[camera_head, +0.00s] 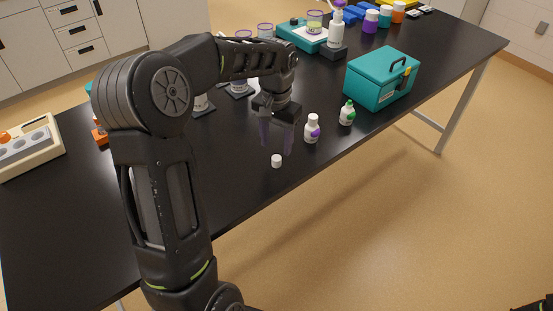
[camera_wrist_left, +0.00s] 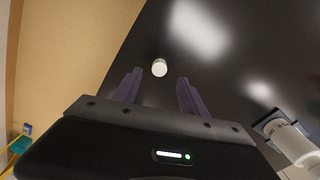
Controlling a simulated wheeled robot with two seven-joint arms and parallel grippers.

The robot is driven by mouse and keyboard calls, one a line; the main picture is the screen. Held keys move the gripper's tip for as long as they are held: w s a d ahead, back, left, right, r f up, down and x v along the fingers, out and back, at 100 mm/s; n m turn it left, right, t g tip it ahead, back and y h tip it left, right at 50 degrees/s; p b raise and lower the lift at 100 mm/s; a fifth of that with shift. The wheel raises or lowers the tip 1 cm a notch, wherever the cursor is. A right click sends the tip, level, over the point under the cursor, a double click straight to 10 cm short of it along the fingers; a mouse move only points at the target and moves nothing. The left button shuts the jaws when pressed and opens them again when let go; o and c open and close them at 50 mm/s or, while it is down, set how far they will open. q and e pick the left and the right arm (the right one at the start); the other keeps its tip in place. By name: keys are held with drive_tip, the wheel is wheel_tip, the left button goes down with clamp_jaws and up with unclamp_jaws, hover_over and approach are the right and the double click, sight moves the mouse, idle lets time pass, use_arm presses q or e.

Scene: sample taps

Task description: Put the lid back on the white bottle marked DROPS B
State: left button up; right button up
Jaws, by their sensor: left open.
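A small white lid (camera_head: 277,161) lies on the black table near its front edge. My left gripper (camera_head: 275,150) is open and points down just above the lid, with nothing between its fingers. In the left wrist view the lid (camera_wrist_left: 159,68) shows just beyond the open fingertips (camera_wrist_left: 160,77), between their lines. A white bottle with a purple mark (camera_head: 312,129) stands upright right of the gripper. A white bottle with a green mark and green top (camera_head: 347,113) stands farther right. The lettering on both is too small to read.
A teal case (camera_head: 382,79) with a handle stands right of the bottles. A pump bottle (camera_head: 336,30) and several coloured jars stand at the back. A cream rack (camera_head: 29,145) is at the far left. The table (camera_head: 235,185) is bare in front of the lid.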

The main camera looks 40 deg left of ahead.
sight(277, 157)
use_arm(q)
drive_tip(key=shift+f, duration=0.2)
wheel_tip(277, 157, down, 5)
drive_tip(key=shift+d+p, duration=0.1)
drive_tip(key=shift+p, duration=0.55)
drive_tip(key=shift+c, duration=0.3)
clamp_jaws()
idle(0.4)
